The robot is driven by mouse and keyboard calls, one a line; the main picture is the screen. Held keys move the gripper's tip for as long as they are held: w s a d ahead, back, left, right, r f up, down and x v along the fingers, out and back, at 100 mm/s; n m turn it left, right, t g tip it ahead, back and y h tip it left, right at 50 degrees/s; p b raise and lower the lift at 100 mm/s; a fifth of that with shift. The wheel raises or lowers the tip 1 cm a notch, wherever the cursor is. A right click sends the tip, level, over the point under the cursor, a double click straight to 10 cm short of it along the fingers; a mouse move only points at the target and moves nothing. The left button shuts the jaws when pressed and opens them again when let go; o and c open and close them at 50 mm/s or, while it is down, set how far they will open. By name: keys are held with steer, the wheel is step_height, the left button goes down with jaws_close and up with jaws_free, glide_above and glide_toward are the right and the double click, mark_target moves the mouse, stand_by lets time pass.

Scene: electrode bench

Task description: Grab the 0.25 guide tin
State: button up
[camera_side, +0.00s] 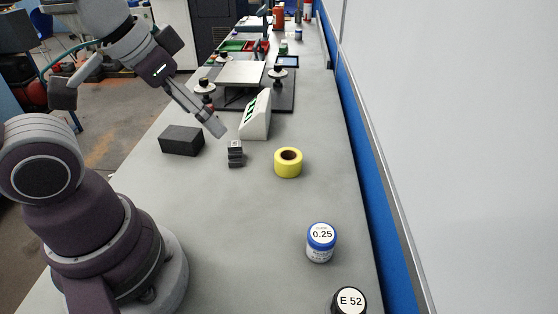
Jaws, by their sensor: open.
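The 0.25 guide tin (321,248) stands upright on the bench at the lower right of the side view. It has a blue rim, a white lid marked 0.25 and a pale label on its side. My gripper (216,126) is up and to the left, well away from the tin, above the bench near a dark block. It is open, and I see nothing between its fingers. The fingers are small and partly overlap in this view.
A black-capped E 52 container (349,301) stands close to the tin, cut by the frame's lower edge. A yellow tape roll (288,163), a small dark stack (235,154), a dark block (182,140) and a sloped pale holder (256,115) lie farther back. The grey bench (235,232) is clear left of the tin.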

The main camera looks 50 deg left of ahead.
steer(key=m+g, duration=0.5)
steer(key=m, duration=1)
glide_toward(323, 233)
steer(key=shift+s+a+f, duration=0.1)
steer(key=shift+a, duration=0.3)
steer(key=shift+s+a+f, duration=0.1)
steer(key=shift+s+a, duration=0.05)
steer(key=shift+a, duration=0.25)
steer(key=shift+d+f+m+g, duration=0.15)
steer(key=shift+d+f+m, duration=0.35)
steer(key=shift+f, duration=0.1)
steer(key=shift+d+f+m+g, duration=0.15)
steer(key=shift+d+f+m, duration=0.2)
steer(key=shift+f+m, duration=0.25)
steer(key=f, duration=0.6)
steer(key=w+f, duration=0.1)
steer(key=f, duration=0.3)
steer(key=shift+a+f, duration=0.1)
steer(key=c, duration=1.3)
